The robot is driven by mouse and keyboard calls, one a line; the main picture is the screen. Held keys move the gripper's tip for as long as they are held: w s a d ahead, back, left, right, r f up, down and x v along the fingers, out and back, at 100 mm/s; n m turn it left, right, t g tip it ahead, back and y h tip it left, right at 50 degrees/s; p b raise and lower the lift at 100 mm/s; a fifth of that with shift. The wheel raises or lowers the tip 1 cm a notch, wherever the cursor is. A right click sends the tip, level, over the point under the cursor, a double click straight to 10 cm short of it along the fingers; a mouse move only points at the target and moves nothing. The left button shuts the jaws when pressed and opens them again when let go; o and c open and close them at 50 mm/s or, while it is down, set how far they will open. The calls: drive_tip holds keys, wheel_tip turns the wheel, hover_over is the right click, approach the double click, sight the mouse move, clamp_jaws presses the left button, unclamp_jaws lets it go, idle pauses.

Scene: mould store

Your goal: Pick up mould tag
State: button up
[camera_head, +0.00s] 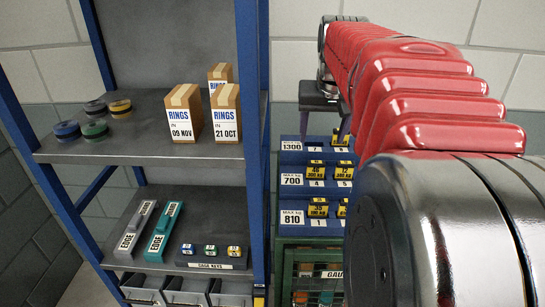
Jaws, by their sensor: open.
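My gripper (324,128) is at the far end of my red-sleeved arm, pointing down with its two dark fingers apart. Nothing shows between them. In this view it is in front of or above the top blue block, marked 1300 (291,145); the gap in depth is hard to judge. Small yellow tags with black print, such as one reading 300 kg (316,174), stand on the blue blocks below. Another yellow tag (318,210) is on the block marked 810. Which one is the mould tag I cannot tell. My arm hides the stack's right side.
A blue-framed shelf unit (254,90) stands left of the stack. A green mesh crate (284,243) sits under the stack.

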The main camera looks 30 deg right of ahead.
sight(316, 162)
drive_tip(key=shift+x, duration=4.35)
drive_tip(key=shift+x, duration=2.6)
drive_tip(key=shift+s+a, duration=0.1)
drive_tip(key=shift+s, duration=0.05)
drive_tip(key=shift+c, duration=0.3)
drive_tip(key=c, duration=1.1)
